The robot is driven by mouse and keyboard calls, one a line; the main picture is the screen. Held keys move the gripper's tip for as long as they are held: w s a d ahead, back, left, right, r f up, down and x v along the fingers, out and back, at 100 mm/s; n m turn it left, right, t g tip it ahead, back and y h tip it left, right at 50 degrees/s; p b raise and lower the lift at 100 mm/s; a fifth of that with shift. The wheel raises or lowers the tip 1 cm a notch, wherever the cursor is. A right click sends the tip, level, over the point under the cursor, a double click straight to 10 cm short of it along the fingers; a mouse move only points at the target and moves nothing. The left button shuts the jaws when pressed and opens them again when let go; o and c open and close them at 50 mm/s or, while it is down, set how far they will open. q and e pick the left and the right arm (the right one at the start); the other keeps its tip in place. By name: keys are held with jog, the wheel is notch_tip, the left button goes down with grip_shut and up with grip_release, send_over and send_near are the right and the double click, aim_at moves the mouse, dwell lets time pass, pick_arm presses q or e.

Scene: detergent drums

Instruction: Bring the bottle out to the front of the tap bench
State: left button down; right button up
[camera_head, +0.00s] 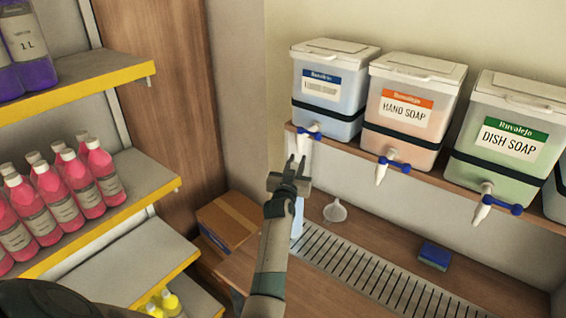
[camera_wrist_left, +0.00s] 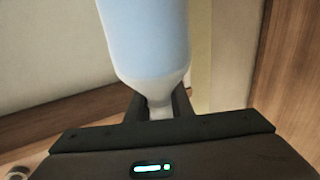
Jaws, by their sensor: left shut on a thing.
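My left gripper (camera_head: 296,165) is in the middle of the head view, in front of the leftmost drum's tap. It is shut on the narrow neck of a pale blue bottle (camera_wrist_left: 147,40), which fills the upper middle of the left wrist view. In the head view a strip of the bottle (camera_head: 298,216) shows below the gripper. My forearm hides the rest, and I cannot tell whether its base touches the bench. The tap bench (camera_head: 390,236) has a slotted drain grate (camera_head: 375,282) along its front. My right gripper is not in view.
Detergent drums with blue-handled taps stand on a shelf (camera_head: 348,146) above the bench. A funnel (camera_head: 335,211) and a blue sponge (camera_head: 434,256) lie on the bench. A cardboard box (camera_head: 231,219) and shelves of pink bottles (camera_head: 66,196) are at left.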

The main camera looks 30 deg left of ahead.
pick_arm(q)
jog(key=shift+w+d+r, duration=0.2)
jog(key=shift+d, duration=0.45)
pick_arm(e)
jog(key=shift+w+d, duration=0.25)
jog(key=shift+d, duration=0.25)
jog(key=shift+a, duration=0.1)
